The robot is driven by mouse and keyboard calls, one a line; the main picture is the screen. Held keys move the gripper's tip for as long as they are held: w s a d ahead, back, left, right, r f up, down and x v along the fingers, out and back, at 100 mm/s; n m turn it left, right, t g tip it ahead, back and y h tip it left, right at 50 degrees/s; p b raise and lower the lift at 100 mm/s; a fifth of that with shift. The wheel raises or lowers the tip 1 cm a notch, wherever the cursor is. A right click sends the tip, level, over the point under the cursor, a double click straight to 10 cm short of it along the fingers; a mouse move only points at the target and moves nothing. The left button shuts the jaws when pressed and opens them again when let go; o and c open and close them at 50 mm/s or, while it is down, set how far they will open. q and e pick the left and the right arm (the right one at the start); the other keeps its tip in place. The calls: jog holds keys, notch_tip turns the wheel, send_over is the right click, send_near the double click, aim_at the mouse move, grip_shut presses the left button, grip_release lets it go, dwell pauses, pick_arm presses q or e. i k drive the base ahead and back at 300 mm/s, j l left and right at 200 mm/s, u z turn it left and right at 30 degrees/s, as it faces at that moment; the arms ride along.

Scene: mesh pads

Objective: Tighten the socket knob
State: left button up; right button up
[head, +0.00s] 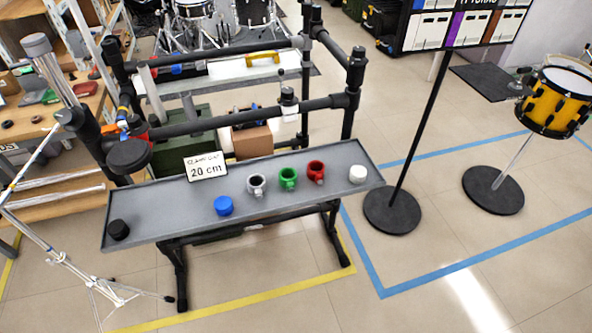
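Neither of my grippers shows in the head view. No part is clearly marked as the socket knob, and I cannot tell which it is. A dark clamp fitting (288,96) with a white part below it sits on the front bar of the black rack (235,121). On the grey tray (185,213) in front stand a silver clamp-like ring (256,185), a green one (288,178) and a red one (315,172), each with a small side part. A black cap (118,230), a blue cap (223,205) and a white cap (357,174) are also on the tray.
A "20 cm" sign (206,167) stands at the tray's back edge. A dark round pad (128,155) is at its left, beside a chrome tripod stand (75,270). Round black stand bases (392,211) and a yellow drum (555,100) are at right. The floor in front is clear.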

aim_at(65, 116)
jog(key=u, duration=1.3)
